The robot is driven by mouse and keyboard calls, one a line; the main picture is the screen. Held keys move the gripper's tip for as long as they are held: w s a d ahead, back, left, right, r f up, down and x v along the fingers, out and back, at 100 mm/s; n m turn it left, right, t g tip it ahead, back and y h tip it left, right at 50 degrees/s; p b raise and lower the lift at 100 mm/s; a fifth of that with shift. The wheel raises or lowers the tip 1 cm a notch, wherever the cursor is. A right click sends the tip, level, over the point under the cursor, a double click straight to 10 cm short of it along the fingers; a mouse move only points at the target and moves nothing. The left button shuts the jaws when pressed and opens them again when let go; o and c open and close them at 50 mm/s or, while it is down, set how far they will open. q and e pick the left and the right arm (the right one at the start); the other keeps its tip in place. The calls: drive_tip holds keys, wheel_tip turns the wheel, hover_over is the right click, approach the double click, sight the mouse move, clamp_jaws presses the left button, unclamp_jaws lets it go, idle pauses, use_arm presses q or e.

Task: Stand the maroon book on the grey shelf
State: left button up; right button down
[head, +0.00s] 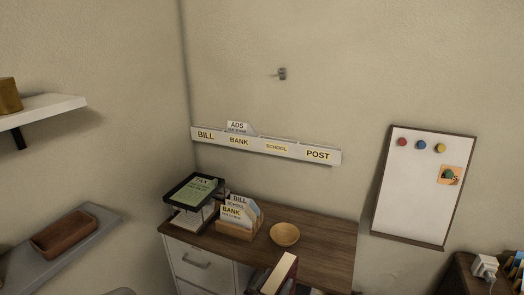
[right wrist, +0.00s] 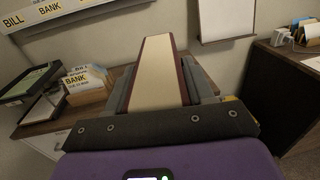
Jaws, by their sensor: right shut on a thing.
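The maroon book (right wrist: 160,72) is held between the fingers of my right gripper (right wrist: 162,95), its cream page edges facing the wrist camera. In the head view the book (head: 279,274) shows at the bottom edge, in front of the wooden desk top, with its lower part cut off by the frame. The grey shelf (head: 96,222) is on the left wall in the head view, well to the left of the book. My left gripper is not in view.
A brown wooden tray (head: 64,235) lies on the grey shelf. A white shelf (head: 55,104) with a tan block (head: 9,95) is above it. The desk (head: 325,237) holds a bowl (head: 285,234), a card sorter (head: 235,230) and a black document tray (head: 192,189). A whiteboard (head: 412,180) hangs right.

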drive_tip(key=s+d+f, duration=0.3)
drive_tip(key=d+f, duration=1.1)
drive_tip(key=f, duration=0.1)
drive_tip(key=shift+s+y, duration=0.3)
drive_tip(key=shift+s, duration=0.05)
drive_tip(key=shift+f, duration=0.1)
